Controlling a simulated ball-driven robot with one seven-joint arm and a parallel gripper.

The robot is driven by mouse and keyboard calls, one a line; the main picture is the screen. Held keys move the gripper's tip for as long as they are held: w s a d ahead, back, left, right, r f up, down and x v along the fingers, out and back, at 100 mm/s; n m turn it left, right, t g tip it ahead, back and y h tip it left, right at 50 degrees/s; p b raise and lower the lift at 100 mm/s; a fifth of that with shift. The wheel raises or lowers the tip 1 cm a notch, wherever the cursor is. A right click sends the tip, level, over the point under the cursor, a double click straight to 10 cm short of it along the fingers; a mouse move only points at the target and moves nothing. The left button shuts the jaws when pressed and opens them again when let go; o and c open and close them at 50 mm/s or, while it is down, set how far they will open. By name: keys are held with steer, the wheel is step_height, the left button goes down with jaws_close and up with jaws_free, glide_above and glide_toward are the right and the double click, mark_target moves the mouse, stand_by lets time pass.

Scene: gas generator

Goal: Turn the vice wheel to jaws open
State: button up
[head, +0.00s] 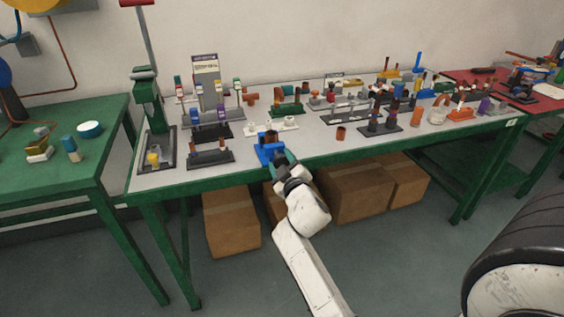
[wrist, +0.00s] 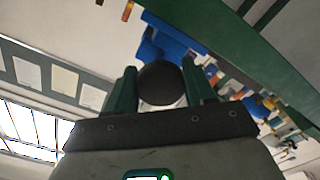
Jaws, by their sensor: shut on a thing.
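The blue vice (head: 268,152) stands at the front edge of the grey-topped bench. Its blue body also shows in the wrist view (wrist: 170,38), beyond my fingers. The vice wheel (wrist: 160,85) is a dark round disc in the wrist view. It sits between the two green fingers of my gripper (wrist: 160,76), and they are shut on it. In the head view my gripper (head: 281,163) reaches up to the front of the vice from below and hides the wheel. I cannot tell from here how far apart the jaws stand.
A green drill press (head: 147,100) stands at the bench's left. A small brown cup (head: 341,133) and several stands with coloured parts fill the bench behind and to the right. Cardboard boxes (head: 231,222) lie below. A dark tyre (head: 530,235) is at the lower right.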

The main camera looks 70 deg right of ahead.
steer(key=shift+n, duration=0.5)
steer(key=o, duration=1)
steer(key=b+v, duration=0.2)
steer(key=v, duration=0.8)
steer(key=shift+s+a, duration=0.2)
steer(key=shift+a, duration=0.1)
